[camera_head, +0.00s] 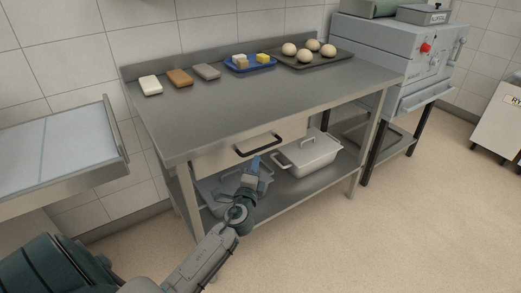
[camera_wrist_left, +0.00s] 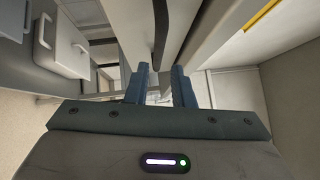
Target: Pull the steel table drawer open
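The steel table (camera_head: 225,105) has a drawer (camera_head: 222,157) under its top. The drawer front carries a black bar handle (camera_head: 259,146), and the drawer looks closed. My left gripper (camera_head: 254,162) is just below and in front of the handle. In the left wrist view, its two blue fingers (camera_wrist_left: 160,75) are apart with nothing held between them. The dark handle bar (camera_wrist_left: 160,32) lines up with the gap, just beyond the fingertips. I cannot tell whether they touch it. My right gripper is not in view.
On the tabletop are several small blocks, a blue tray (camera_head: 233,68) and a dark tray with dough balls (camera_head: 333,60). Lidded metal pans, one white (camera_head: 310,155), stand on the lower shelf. An oven (camera_head: 390,50) stands right, another counter (camera_head: 60,160) left. The floor in front is clear.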

